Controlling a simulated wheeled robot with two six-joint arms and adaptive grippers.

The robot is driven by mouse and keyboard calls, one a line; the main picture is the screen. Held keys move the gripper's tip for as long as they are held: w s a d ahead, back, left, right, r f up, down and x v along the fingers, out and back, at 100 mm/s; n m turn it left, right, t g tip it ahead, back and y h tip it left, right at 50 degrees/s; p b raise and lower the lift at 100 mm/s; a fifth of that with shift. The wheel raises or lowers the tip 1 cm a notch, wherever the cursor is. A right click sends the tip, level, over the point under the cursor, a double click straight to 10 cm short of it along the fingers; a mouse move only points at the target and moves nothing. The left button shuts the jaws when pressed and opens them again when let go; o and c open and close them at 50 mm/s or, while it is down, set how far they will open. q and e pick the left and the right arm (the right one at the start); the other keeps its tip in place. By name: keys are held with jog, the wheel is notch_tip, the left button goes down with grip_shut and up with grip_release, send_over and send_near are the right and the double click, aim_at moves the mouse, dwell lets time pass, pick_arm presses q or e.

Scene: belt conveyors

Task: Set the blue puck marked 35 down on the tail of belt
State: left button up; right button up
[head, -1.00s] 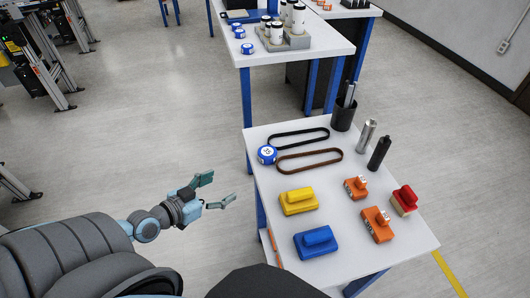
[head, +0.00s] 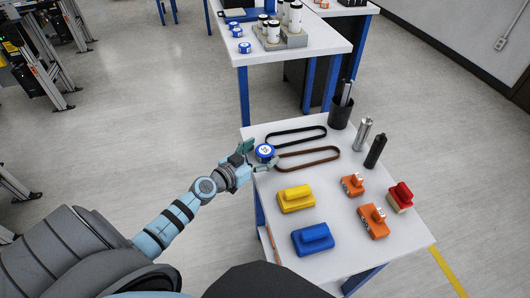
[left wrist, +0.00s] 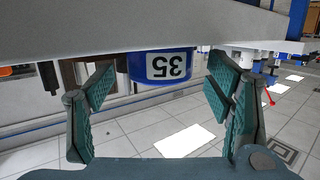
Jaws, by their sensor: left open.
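The blue puck (head: 265,151) with a white top lies at the left edge of the white table, beside the two belt loops. In the left wrist view its side shows an upside-down 35 label (left wrist: 163,66). My left gripper (head: 256,155) is open at the puck, with one finger on either side of it. In the left wrist view the green fingers (left wrist: 161,92) flank the puck, with visible gaps. No conveyor belt tail can be made out. My right gripper is not in view.
The table (head: 335,245) holds a black belt loop (head: 297,130), a brown belt loop (head: 308,164), yellow (head: 296,199) and blue (head: 313,239) handled blocks, orange parts, and bottles. Another table (head: 300,60) behind holds several blue pucks. Open floor lies to the left.

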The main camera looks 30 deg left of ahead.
pick_arm(q)
jog(key=c, duration=1.4)
jog(key=shift+r, duration=0.1)
